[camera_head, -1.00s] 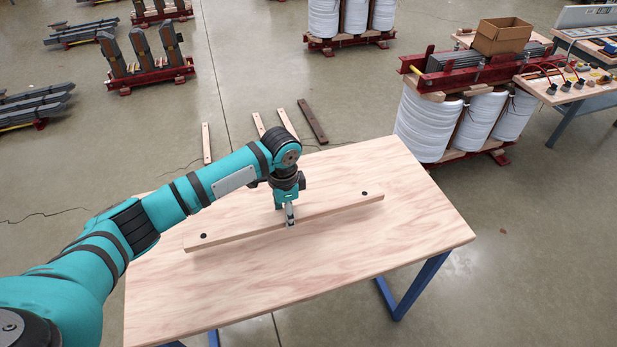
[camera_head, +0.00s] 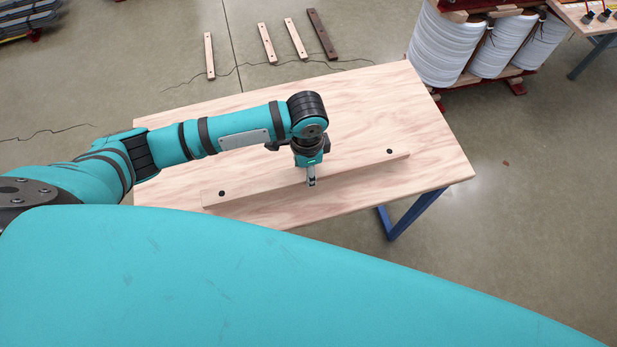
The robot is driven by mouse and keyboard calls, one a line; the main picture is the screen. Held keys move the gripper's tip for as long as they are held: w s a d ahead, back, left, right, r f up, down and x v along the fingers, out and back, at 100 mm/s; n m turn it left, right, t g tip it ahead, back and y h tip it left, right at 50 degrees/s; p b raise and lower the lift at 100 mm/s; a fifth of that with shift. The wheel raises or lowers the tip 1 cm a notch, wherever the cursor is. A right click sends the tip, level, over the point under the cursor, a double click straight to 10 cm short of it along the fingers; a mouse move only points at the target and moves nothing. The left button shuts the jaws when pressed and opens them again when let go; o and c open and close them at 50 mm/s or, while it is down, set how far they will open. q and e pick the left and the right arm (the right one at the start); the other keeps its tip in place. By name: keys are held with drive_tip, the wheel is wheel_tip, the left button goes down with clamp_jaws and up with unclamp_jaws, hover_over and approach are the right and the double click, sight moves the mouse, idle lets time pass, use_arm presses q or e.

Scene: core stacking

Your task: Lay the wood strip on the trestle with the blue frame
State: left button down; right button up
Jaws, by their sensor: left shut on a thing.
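The wood strip (camera_head: 362,166) is a long pale bar with a dark round spot near each end. It shows in the head view over the trestle (camera_head: 390,100), which has a pale wood top and a blue frame (camera_head: 413,215). My left gripper (camera_head: 311,180) points down and is shut on the strip near its middle. The strip runs nearly along the trestle's front edge. I cannot tell whether it touches the top or hangs slightly above it. My right gripper is not in view. A large teal part of my own body hides the trestle's front left.
Several narrow strips, pale ones (camera_head: 267,43) and a dark one (camera_head: 322,34), lie on the floor behind the trestle. White coils (camera_head: 447,45) stand at the back right. Thin cables cross the floor. The trestle top behind my arm is clear.

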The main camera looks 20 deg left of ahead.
use_arm(q)
drive_tip(key=shift+s+d, duration=0.15)
drive_tip(key=shift+s, duration=0.1)
drive_tip(key=f, duration=0.2)
drive_tip(key=s+f, duration=0.1)
drive_tip(key=shift+d+f+p, duration=0.1)
drive_tip(key=shift+d+p, duration=0.2)
drive_tip(key=shift+p, duration=0.05)
drive_tip(key=shift+f, duration=0.25)
drive_tip(key=shift+f, duration=0.1)
drive_tip(key=c, duration=0.7)
unclamp_jaws()
wheel_tip(320, 180, up, 12)
drive_tip(key=shift+r, duration=0.15)
drive_tip(key=shift+s, duration=0.1)
